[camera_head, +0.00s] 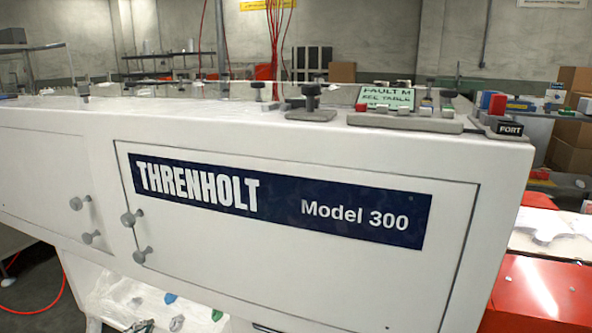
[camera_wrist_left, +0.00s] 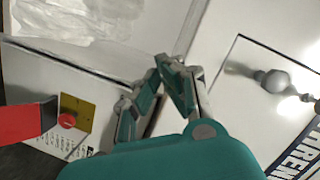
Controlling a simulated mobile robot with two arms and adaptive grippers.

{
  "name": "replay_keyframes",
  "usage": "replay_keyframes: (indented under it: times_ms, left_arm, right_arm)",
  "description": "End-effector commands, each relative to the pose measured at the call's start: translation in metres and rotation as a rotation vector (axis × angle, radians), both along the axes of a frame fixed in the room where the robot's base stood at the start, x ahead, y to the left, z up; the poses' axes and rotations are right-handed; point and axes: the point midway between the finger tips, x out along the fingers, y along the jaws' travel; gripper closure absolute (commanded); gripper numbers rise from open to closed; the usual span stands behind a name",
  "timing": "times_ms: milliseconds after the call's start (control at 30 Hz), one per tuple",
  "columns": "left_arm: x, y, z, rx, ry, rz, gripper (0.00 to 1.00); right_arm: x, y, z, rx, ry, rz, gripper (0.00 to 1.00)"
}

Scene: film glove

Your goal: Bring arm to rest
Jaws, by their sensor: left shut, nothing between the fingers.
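My left gripper (camera_wrist_left: 164,68) shows in the left wrist view with its teal and grey fingertips together and nothing between them. In the head view I cannot clearly make out the left gripper. Small blue, green and grey shapes show at the lower left edge, partly cut off. My right gripper is in neither view.
The machine's door has round knobs (camera_wrist_left: 272,80). A yellow plate with a red button (camera_wrist_left: 68,120) and a red part (camera_wrist_left: 26,120) show at the wrist view's left. A green-white sign (camera_head: 387,97) stands on the machine's top. A red cabinet (camera_head: 545,290) is at the right.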

Motion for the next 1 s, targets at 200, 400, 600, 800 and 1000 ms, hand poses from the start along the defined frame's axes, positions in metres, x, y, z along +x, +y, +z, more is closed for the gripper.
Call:
replay_keyframes:
  times_ms: [200,400,600,800,1000]
  left_arm:
    - [-0.098,-0.064,-0.130,-0.224,0.350,0.250,1.00]
    - [-0.209,-0.115,-0.206,-0.367,0.678,0.443,1.00]
    - [-0.289,-0.148,-0.237,-0.442,0.902,0.555,1.00]
    - [-0.351,-0.175,-0.249,-0.491,1.070,0.628,1.00]
    - [-0.399,-0.194,-0.250,-0.523,1.203,0.682,1.00]
  right_arm:
    - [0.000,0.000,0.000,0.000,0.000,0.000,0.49]
    - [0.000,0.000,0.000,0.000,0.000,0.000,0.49]
    - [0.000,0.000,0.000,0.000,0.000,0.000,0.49]
    - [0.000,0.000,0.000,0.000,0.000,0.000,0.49]
    - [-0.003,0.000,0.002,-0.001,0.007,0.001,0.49]
